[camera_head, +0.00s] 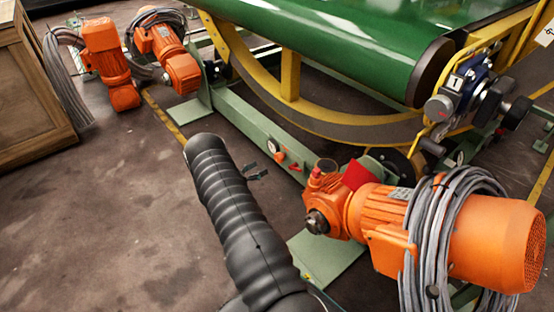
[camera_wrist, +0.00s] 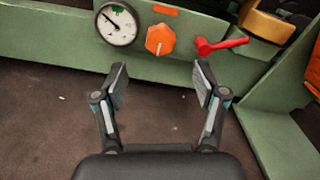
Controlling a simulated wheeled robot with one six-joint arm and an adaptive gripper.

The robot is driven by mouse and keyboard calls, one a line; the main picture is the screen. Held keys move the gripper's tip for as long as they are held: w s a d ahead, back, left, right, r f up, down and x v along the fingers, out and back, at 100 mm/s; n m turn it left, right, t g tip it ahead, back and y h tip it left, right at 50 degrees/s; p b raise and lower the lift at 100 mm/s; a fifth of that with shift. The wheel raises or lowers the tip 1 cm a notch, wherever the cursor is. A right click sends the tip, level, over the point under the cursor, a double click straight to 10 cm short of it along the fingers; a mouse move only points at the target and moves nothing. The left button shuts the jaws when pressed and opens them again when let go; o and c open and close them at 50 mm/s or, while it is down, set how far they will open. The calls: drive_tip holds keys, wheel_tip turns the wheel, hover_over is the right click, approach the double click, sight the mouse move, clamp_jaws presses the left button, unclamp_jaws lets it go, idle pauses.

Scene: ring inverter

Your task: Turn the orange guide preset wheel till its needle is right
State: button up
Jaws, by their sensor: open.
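The orange wheel (camera_wrist: 160,39) is a faceted knob with a pale mark at its lower edge, on the green beam in the wrist view. The round white gauge (camera_wrist: 117,24) is left of it. Its dark needle points to the upper left, and a small green patch sits at the top of the dial. My gripper (camera_wrist: 162,72) is open and empty, its fingertips below the wheel in the picture and apart from it. In the head view the wheel (camera_head: 280,156) is small and my gripper (camera_head: 257,172) shows just left of it.
A red lever (camera_wrist: 222,45) sticks out right of the wheel. A large orange motor (camera_head: 440,225) wound with grey cable stands to the right. The green conveyor (camera_head: 340,40) is behind. Floor at the left is clear, up to a wooden crate (camera_head: 30,90).

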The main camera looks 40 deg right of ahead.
sight(276, 158)
drive_tip(key=d, duration=0.6)
drive_tip(key=s+d, duration=0.1)
drive_tip(key=d, duration=0.3)
drive_tip(key=shift+b, duration=0.35)
drive_tip(key=shift+c, duration=0.2)
drive_tip(key=c, duration=1.1)
